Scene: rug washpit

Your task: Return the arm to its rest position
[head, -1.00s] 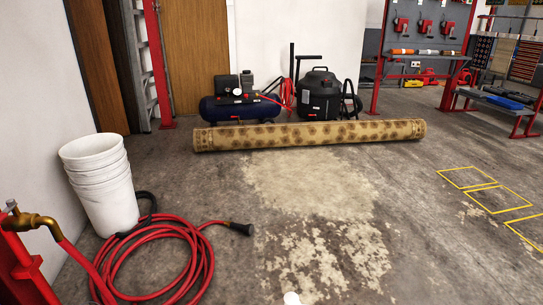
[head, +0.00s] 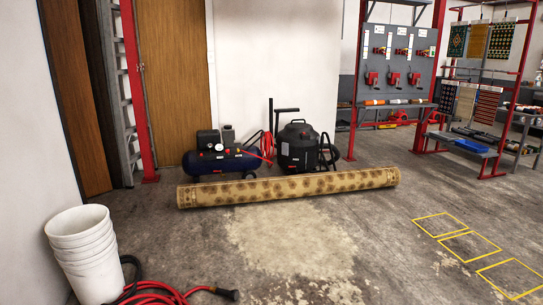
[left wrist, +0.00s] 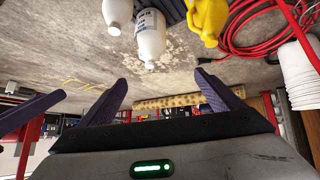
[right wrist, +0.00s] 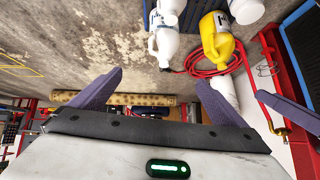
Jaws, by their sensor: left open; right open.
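Neither arm shows in the head view. In the left wrist view my left gripper (left wrist: 164,86) has its two purple fingers spread wide with nothing between them. In the right wrist view my right gripper (right wrist: 158,82) is likewise open and empty. Both wrist views show the room upside down, with the rolled rug (left wrist: 180,102) far beyond the fingers. The rug (head: 290,187) lies across the floor in the head view. No grasped object shows at either gripper.
A white bottle (left wrist: 150,38) and a yellow jug (right wrist: 216,38) stand near the grippers. A red hose (head: 160,292) and stacked white buckets (head: 82,255) are at left. A blue compressor (head: 222,163) and black vacuum (head: 299,150) stand behind the rug. Floor before the rug is clear.

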